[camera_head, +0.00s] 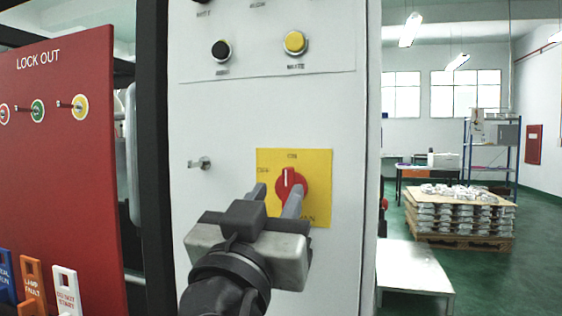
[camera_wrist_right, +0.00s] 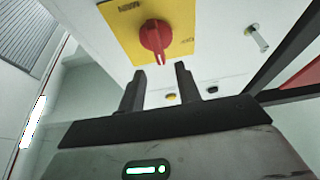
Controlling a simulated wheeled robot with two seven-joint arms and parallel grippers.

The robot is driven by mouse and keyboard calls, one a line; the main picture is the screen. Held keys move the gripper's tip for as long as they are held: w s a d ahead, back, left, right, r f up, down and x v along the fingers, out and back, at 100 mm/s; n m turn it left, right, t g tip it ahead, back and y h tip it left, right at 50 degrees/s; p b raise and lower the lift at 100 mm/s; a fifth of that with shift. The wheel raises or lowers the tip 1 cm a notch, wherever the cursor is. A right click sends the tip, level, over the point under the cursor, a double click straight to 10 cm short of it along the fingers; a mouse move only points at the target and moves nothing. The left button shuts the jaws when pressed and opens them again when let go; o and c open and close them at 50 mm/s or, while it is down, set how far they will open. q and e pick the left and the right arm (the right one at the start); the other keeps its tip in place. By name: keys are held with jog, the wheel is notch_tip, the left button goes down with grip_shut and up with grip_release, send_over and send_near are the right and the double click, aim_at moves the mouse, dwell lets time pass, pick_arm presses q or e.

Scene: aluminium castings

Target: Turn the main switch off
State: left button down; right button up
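The main switch is a red rotary knob (camera_head: 291,184) on a yellow plate (camera_head: 318,165) on the light grey cabinet front. Its white mark points straight up to the ON label; OFF is at the plate's left. My right gripper (camera_head: 279,196) is in front of the plate, just below the knob in the picture, fingers apart and empty. In the right wrist view the knob (camera_wrist_right: 155,36) stands beyond the gap between my open fingertips (camera_wrist_right: 160,72), with no contact visible. My left gripper is not in view.
A metal hasp (camera_head: 200,163) sticks out of the cabinet left of the plate. Black (camera_head: 221,51) and yellow (camera_head: 294,43) buttons sit above. A red LOCK OUT board (camera_head: 70,170) with tags stands left. A low white table (camera_head: 412,268) and stacked castings (camera_head: 460,212) are right.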

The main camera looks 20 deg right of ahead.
aim_at(285, 179)
jog(key=p+x, duration=0.1)
jog(key=x, duration=0.4)
jog(key=shift+w+r+p, duration=0.1)
jog(key=shift+w+p, duration=0.05)
jog(key=shift+p, duration=0.15)
grip_shut()
